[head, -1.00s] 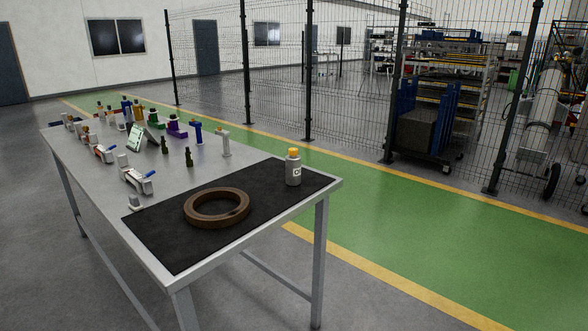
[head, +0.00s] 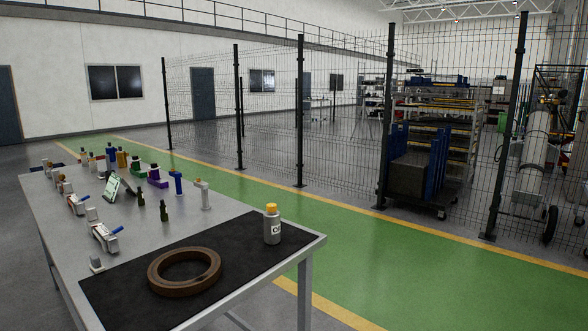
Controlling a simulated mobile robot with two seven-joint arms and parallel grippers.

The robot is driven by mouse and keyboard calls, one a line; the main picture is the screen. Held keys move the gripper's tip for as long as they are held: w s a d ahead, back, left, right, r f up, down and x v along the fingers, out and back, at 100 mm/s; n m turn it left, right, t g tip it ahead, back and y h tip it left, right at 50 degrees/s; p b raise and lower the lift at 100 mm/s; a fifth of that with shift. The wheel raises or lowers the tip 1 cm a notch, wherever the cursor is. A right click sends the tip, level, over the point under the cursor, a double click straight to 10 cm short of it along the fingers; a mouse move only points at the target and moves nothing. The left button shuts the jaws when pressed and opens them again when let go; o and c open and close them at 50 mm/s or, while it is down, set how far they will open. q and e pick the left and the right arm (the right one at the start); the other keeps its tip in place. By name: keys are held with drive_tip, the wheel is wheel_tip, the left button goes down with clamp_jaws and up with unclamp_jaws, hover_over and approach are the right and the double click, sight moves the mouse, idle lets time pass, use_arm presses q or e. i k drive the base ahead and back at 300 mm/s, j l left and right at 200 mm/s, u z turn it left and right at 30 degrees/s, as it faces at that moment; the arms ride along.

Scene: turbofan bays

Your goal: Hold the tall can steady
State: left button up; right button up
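A grey can with a yellow-orange cap (head: 272,225) stands upright on the black mat (head: 232,284), near the table's right corner in the head view. It is the tallest can-like thing on the mat and carries a dark label with white marks. A brown ring (head: 185,289) lies flat on the mat to its left, apart from it. Neither of my grippers shows in the head view, and nothing touches the can.
The metal table (head: 308,243) holds several tools and small bottles behind the mat, with a tilted tablet (head: 115,190) among them. A green walkway (head: 400,262) runs beyond the table. A wire fence (head: 340,130) and a loaded cart (head: 412,172) stand behind it.

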sight(271, 208)
drive_tip(key=i+l+z, duration=0.35)
drive_tip(key=i+z, duration=0.4)
drive_tip(key=i, duration=0.2)
drive_tip(key=i+z, duration=0.45)
drive_tip(key=i, duration=0.9)
drive_tip(key=i+u, duration=0.4)
drive_tip(key=i, duration=0.15)
drive_tip(key=i+l+u, duration=0.25)
drive_tip(key=i+u, duration=0.35)
drive_tip(key=u, duration=0.25)
drive_tip(key=i+l+u, duration=0.2)
drive_tip(key=u, duration=0.2)
drive_tip(key=i+l+u, duration=0.2)
drive_tip(key=u, duration=0.25)
drive_tip(key=i+u, duration=0.1)
drive_tip(key=u, duration=0.35)
drive_tip(key=i+l+u, duration=0.1)
drive_tip(key=u, duration=0.35)
drive_tip(key=l+u, duration=0.2)
drive_tip(key=u, duration=0.25)
drive_tip(key=i+l+u, duration=0.15)
drive_tip(key=u, duration=0.25)
drive_tip(key=i+l+u, duration=0.1)
drive_tip(key=u, duration=0.3)
drive_tip(key=l+u, duration=0.4)
drive_tip(key=i+j, duration=0.05)
drive_tip(key=j, duration=0.05)
